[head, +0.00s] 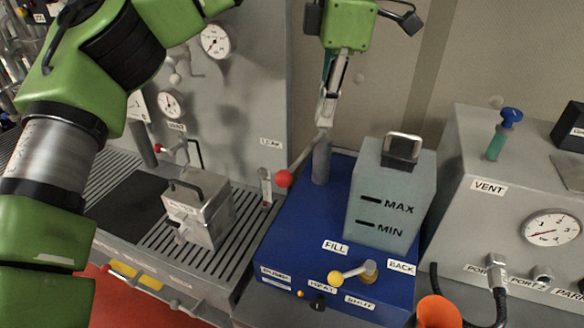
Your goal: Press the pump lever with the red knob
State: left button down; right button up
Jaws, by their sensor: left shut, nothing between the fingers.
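The red knob (284,179) is at the lower left end of the pump lever (304,154). The lever slopes down to the left from the top of a grey post (321,165) at the back of the blue unit (293,219). My left gripper (325,119) reaches down from the top of the head view, its fingers shut and empty. Its fingertips overlap the top of the post and the upper end of the lever, up and right of the knob. I cannot tell whether they touch. My right gripper is not in view.
A grey tank (391,199) marked MAX and MIN stands right of the post. A yellow-knobbed handle (352,273) is at the front. A metal box (199,211) sits on the slotted bench at left. A grey VENT cabinet (462,217) and orange funnel (437,312) are at right.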

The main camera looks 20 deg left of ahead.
pick_arm(q)
jog(key=s+a+r+m+t+b, duration=0.2)
jog(key=r+m, duration=0.3)
jog(key=m, duration=1.7)
jog(key=shift+s+a+r+m+t, duration=0.2)
jog(key=shift+s+a+m+t, duration=0.1)
jog(key=shift+s+a, duration=0.35)
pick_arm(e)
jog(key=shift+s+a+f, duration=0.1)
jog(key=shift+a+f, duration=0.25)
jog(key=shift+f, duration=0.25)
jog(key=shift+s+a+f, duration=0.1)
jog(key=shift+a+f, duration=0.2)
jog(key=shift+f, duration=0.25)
pick_arm(q)
jog(key=shift+f, duration=0.1)
jog(key=p, duration=0.1)
send_over(294, 167)
notch_tip(294, 167, down, 12)
jog(key=shift+s+d+r, duration=0.1)
jog(key=shift+s+d, duration=0.05)
jog(key=shift+s+f+p, duration=0.15)
jog(key=shift+f+p, duration=0.15)
jog(key=shift+f, duration=0.55)
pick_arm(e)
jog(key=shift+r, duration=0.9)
